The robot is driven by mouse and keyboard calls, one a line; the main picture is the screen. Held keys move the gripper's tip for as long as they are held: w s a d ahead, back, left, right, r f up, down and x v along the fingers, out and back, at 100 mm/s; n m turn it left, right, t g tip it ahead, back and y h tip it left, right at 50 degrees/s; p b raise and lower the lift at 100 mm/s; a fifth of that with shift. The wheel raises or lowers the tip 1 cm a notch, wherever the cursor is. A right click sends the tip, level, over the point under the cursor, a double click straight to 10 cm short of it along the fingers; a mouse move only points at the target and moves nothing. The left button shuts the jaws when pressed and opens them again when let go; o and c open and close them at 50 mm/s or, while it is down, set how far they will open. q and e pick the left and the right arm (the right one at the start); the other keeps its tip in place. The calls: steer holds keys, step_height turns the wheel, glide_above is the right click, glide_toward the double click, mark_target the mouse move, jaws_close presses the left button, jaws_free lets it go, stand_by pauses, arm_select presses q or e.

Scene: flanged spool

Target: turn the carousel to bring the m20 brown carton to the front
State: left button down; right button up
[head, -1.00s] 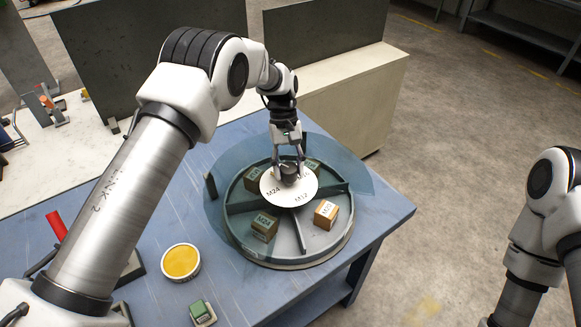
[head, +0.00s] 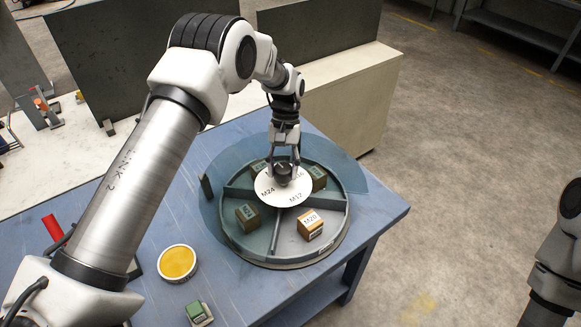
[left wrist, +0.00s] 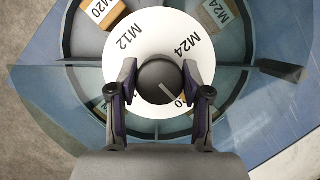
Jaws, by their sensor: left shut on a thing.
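The carousel (head: 233,237) is a round grey-green tray with divider walls on the blue table. The brown carton marked M20 (head: 311,226) sits in its front right compartment. It also shows at the upper left of the left wrist view (left wrist: 100,12). A white disc with M24 and M12 labels (head: 290,200) covers the centre, with a dark round knob (left wrist: 160,80) on it. My left gripper (head: 284,171) points down and is shut on the knob. My right gripper is out of view; only part of that arm shows at the right edge.
A darker carton (head: 248,217) sits in the front left compartment, and others stand behind the disc. A translucent blue guard (head: 348,174) curves around the back. A yellow-topped round tin (head: 177,262) and a small green block (head: 198,312) lie front left.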

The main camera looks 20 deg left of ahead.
arm_select(q)
steer(key=shift+s+f, duration=0.2)
steer(key=shift+f, duration=0.05)
steer(key=c, duration=0.5)
jaws_free()
steer(key=shift+w, duration=0.25)
steer(key=shift+r, duration=0.1)
steer(key=v, duration=1.2)
steer(key=shift+w, duration=0.15)
